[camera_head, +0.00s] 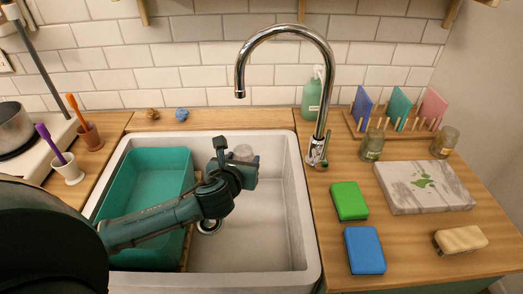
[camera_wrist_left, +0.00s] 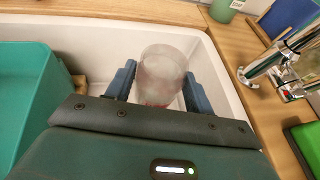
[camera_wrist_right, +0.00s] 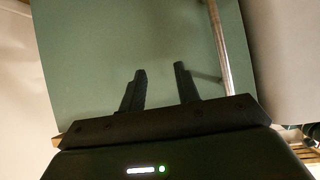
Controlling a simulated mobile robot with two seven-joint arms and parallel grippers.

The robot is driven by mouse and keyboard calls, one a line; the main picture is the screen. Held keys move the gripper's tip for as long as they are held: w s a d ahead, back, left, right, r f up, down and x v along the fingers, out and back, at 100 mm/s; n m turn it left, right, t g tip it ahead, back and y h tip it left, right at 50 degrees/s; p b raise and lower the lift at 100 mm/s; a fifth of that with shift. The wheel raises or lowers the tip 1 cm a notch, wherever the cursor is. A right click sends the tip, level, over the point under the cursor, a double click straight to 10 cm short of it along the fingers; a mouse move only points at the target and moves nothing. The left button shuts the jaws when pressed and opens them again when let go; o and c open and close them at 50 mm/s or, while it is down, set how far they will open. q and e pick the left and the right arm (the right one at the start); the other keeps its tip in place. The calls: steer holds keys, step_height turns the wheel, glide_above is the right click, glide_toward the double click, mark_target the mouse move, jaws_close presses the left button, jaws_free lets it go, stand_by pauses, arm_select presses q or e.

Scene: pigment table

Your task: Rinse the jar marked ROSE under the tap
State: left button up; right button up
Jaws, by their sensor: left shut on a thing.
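My left gripper (camera_head: 236,174) is over the sink (camera_head: 283,250) and shut on a clear glass jar (camera_head: 243,152). In the left wrist view the jar (camera_wrist_left: 162,75) sits between the two fingers, with a reddish tint near its bottom; no marking on it can be read. The chrome tap (camera_head: 289,30) arches over the sink, and its spout end shows above the jar in the head view. No water stream shows. My right gripper (camera_wrist_right: 160,80) shows only in the right wrist view, open and empty, before a green panel.
A teal tub (camera_head: 150,165) fills the sink's left side. Right of the sink are a green sponge (camera_head: 349,201), a blue sponge (camera_head: 364,250), a stained board (camera_head: 424,186) and two other glass jars (camera_head: 372,146) (camera_head: 444,143). A green bottle (camera_head: 312,97) stands behind the tap.

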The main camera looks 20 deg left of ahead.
steer(key=shift+a, duration=0.1)
steer(key=w+d+r+m+t+h, duration=0.1)
steer(key=w+d+r+t+h, duration=0.25)
steer(key=d+r, duration=0.55)
steer(key=w+d+r+m+t+h, duration=0.2)
steer(key=w+d+r, duration=0.3)
steer(key=d+r, duration=0.4)
steer(key=w+a, duration=0.1)
steer(key=a, duration=0.1)
steer(key=w+a+r+y, duration=0.1)
steer(key=w+a, duration=0.1)
steer(key=w+a+t+y, duration=0.1)
steer(key=a, duration=0.2)
steer(key=shift+w+r+n+y, duration=0.15)
steer(key=shift+w+n+y, duration=0.1)
steer(key=shift+w+n, duration=0.15)
steer(key=w+a+r+n+y, duration=0.1)
steer(key=w+a+r+y, duration=0.1)
steer(key=a, duration=0.4)
steer(key=w+a+r+n+y, duration=0.1)
steer(key=w+a+r+y, duration=0.1)
steer(key=a, duration=0.3)
steer(key=n+g+y, duration=0.3)
steer(key=n+y, duration=0.2)
steer(key=y, duration=0.2)
glide_toward(329, 137)
steer(key=x, duration=1.2)
steer(key=shift+w+a, duration=0.1)
steer(key=shift+w, duration=0.05)
